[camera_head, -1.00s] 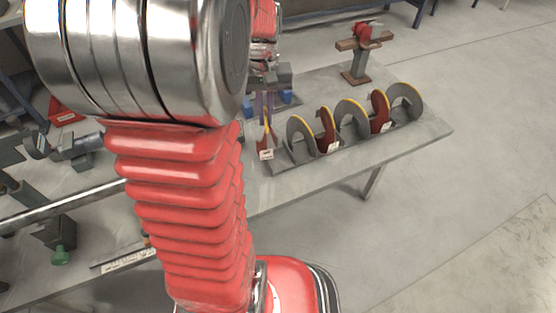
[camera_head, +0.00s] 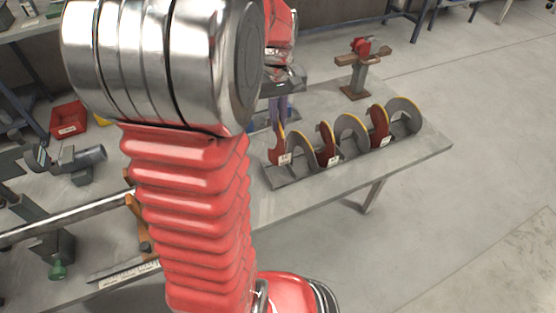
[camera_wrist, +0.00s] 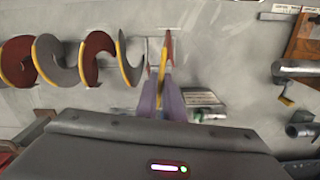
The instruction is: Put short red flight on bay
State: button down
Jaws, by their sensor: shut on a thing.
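My gripper (camera_head: 280,118), with purple fingers, is shut on a red flight (camera_head: 276,150) with a yellow edge and a white tag. This flight is upright at the left end of the rack (camera_head: 294,178). I cannot tell whether it touches the rack. In the wrist view the fingers (camera_wrist: 161,92) close on the same red flight (camera_wrist: 168,48), seen nearly edge-on. Beside it stands a grey flight (camera_head: 304,153), then red and grey ones alternate along the rack. My arm hides part of the bench.
A red bin (camera_head: 69,120) and a grey motor-like part (camera_head: 72,165) are on the left. The bench's front right strip is clear.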

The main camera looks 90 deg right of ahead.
aim_at(278, 134)
jog(key=shift+f, duration=2.65)
jog(key=shift+f, duration=1.9)
jog(key=c, duration=1.9)
grip_release()
jog(key=shift+f, duration=0.15)
notch_tip(278, 134, up, 12)
jog(key=shift+r, duration=0.15)
